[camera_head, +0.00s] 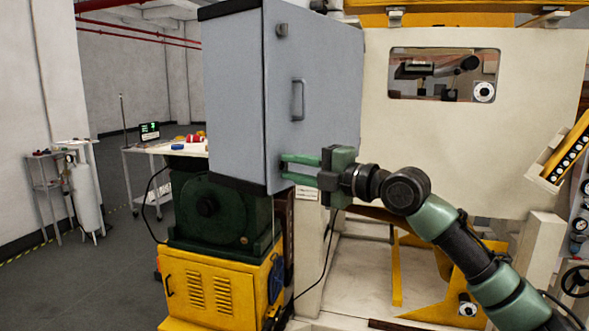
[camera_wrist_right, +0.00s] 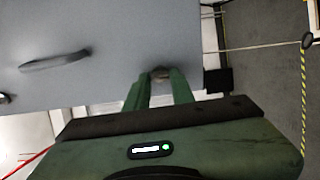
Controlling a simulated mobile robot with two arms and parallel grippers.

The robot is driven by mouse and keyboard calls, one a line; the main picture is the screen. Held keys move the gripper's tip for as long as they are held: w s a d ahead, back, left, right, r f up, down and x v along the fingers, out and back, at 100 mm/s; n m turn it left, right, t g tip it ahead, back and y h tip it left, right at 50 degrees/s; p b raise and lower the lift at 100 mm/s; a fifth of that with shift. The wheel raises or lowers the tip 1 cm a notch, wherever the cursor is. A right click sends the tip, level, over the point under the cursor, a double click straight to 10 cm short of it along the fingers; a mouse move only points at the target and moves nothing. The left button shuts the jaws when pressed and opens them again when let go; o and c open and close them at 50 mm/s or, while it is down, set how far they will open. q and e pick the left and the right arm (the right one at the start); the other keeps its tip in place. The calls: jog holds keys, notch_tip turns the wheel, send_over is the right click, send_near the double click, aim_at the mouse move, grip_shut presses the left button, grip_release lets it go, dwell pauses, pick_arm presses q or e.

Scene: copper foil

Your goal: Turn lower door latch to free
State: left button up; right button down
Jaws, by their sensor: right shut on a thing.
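A grey cabinet door (camera_head: 325,80) faces right in the head view, with a bar handle (camera_head: 298,100) at mid height and a round upper latch (camera_head: 282,30) near its top. My right gripper (camera_head: 284,168) is at the door's lower left corner, its two green fingers pointing left. In the right wrist view its fingers (camera_wrist_right: 160,84) are shut on the lower door latch (camera_wrist_right: 160,72), a small dark knob mostly hidden between the fingertips. The handle also shows in the right wrist view (camera_wrist_right: 55,61). My left gripper is not in view.
The cabinet sits above a dark green machine (camera_head: 215,212) on a yellow base (camera_head: 215,290). A large cream panel (camera_head: 450,150) with a window stands behind my right arm. A cart (camera_head: 150,165) and a gas cylinder (camera_head: 85,190) stand at the left; grey floor there is open.

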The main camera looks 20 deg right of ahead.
jog(key=c, duration=1.2)
grip_release()
jog(key=b+v, duration=0.3)
jog(key=v, duration=0.4)
jog(key=shift+s+d, duration=0.25)
jog(key=shift+s, duration=0.05)
